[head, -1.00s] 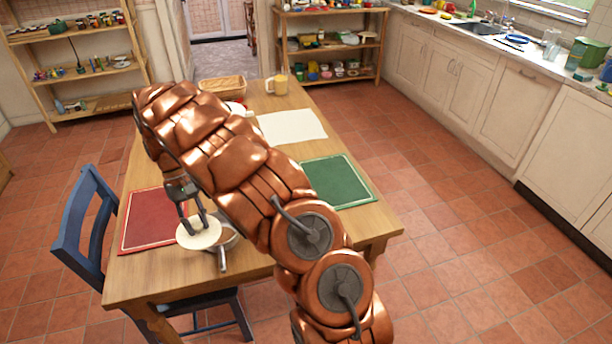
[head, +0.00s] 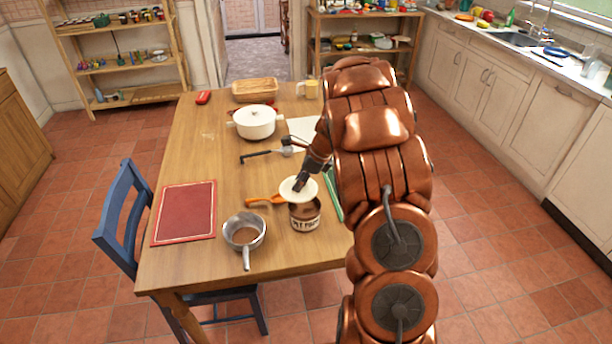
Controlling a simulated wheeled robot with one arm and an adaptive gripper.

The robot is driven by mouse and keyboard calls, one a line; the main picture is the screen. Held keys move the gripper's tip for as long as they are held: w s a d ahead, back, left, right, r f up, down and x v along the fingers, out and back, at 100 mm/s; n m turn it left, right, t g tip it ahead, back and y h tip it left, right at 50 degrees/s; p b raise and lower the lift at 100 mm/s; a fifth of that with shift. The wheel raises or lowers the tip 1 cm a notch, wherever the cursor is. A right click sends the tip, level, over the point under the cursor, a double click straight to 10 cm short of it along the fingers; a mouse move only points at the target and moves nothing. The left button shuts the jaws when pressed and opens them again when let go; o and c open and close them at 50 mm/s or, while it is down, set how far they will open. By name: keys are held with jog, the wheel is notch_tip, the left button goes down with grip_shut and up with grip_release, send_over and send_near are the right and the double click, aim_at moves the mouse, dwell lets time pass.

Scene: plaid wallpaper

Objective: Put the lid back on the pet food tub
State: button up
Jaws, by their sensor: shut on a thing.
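The pet food tub (head: 306,220) is brown with a pale lettered label and stands upright on the table's near right part. Its dark top shows below a round cream lid (head: 291,193). My gripper (head: 300,184) is shut on the lid and holds it over the tub's upper left side, seemingly a little above the rim. The lid hides part of the tub's top, and I cannot tell if they touch.
A saucepan (head: 245,233) stands left of the tub, its handle toward the front edge. An orange-handled tool (head: 264,200) lies beside the tub. A red mat (head: 185,212), a ladle (head: 262,155) and a white pot (head: 254,122) are on the table (head: 205,150). My arm hides the table's right side.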

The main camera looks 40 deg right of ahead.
aim_at(308, 187)
jog(key=shift+s+d+r+m, duration=0.1)
jog(key=shift+s+d+m, duration=0.2)
jog(key=shift+d+m, duration=0.5)
notch_tip(308, 187, down, 4)
jog(key=b, duration=0.4)
jog(key=shift+f, duration=1.25)
jog(key=shift+r+p, duration=0.1)
jog(key=shift+p, duration=0.6)
jog(key=shift+f+p, duration=0.2)
jog(key=shift+p, duration=0.45)
dwell(1.7)
jog(key=o, duration=1)
jog(key=shift+o, duration=0.4)
